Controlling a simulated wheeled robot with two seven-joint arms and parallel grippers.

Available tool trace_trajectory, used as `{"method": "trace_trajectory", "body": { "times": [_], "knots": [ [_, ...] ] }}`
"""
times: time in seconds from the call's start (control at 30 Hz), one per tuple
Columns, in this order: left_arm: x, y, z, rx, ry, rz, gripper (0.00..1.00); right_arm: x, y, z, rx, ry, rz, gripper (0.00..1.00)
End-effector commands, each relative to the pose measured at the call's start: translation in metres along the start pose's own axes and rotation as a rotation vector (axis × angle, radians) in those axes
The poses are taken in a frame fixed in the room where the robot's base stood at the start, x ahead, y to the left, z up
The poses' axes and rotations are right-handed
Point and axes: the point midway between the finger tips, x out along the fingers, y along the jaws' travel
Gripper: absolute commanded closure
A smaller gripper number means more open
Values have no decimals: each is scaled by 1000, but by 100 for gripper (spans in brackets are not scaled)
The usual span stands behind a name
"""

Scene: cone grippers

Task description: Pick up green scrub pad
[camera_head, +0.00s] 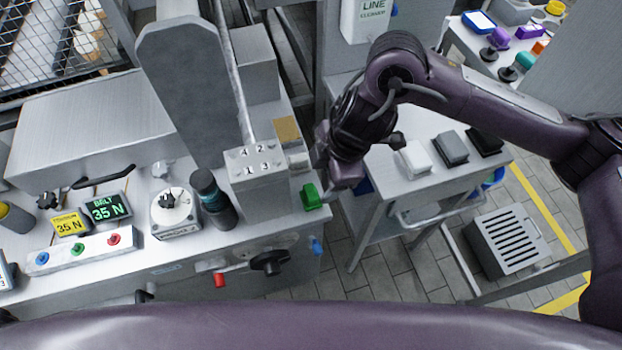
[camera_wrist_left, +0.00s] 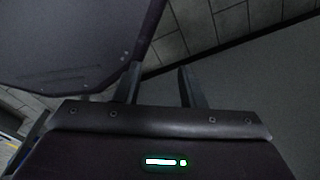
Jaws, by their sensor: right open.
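The green scrub pad (camera_head: 311,197) shows as a small green block at the right front corner of the machine's metal top in the head view. My right gripper (camera_head: 331,188) is open, just to the right of the pad and very close to it.
A numbered metal block (camera_head: 258,168) and a dark bottle (camera_head: 213,199) stand left of the pad. A side table (camera_head: 395,190) holds white, grey and black pads (camera_head: 451,148). A slotted grey crate (camera_head: 507,241) is on the floor. A black knob (camera_head: 270,262) sticks out below the machine top.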

Motion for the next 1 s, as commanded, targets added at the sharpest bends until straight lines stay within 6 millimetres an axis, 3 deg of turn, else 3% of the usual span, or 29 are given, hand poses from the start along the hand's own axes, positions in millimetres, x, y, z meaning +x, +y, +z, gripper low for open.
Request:
{"method": "trace_trajectory", "body": {
  "times": [0.13,0.43,0.6,0.87,1.0],
  "knots": [
    [5,0,3,0,-4,0,64,18,-2,0,2,0,-6,32],
    [11,4,31,-1,-43,5,64,58,2,1,3,1,-7,32],
    [11,3,26,-2,-37,4,64,74,4,1,0,0,-2,32],
    [11,1,9,-2,-10,1,64,77,4,2,-1,-1,-2,32],
    [11,1,9,-2,-11,1,64,77,4,2,-1,-1,-2,49]
  ]
}}
